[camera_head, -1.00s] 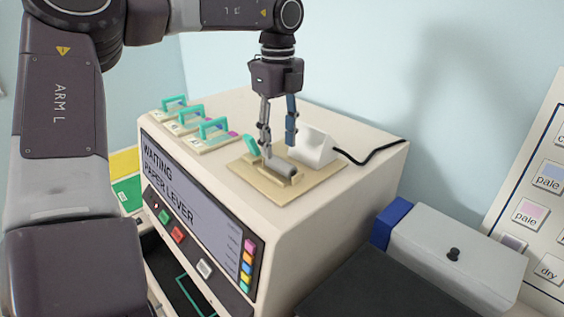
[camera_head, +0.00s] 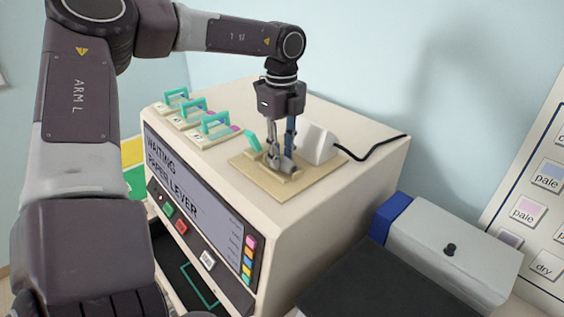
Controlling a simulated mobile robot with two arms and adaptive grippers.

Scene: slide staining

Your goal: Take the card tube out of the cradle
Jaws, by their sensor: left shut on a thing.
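The card tube (camera_head: 286,164) is a short grey cylinder at the cradle on top of the cream machine. The cradle (camera_head: 274,182) is a tan block on a tan base plate. My left gripper (camera_head: 281,158) points straight down with its fingers on either side of the tube, shut on it. The fingers hide part of the tube, and I cannot tell whether it still touches the cradle. My right gripper is not in view.
A teal lever (camera_head: 254,142) stands beside the cradle. A white wedge-shaped block (camera_head: 318,144) with a black cable is behind it. Several teal-handled carriers (camera_head: 216,124) line the machine's left top. A grey box (camera_head: 455,250) with a blue end lies at right.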

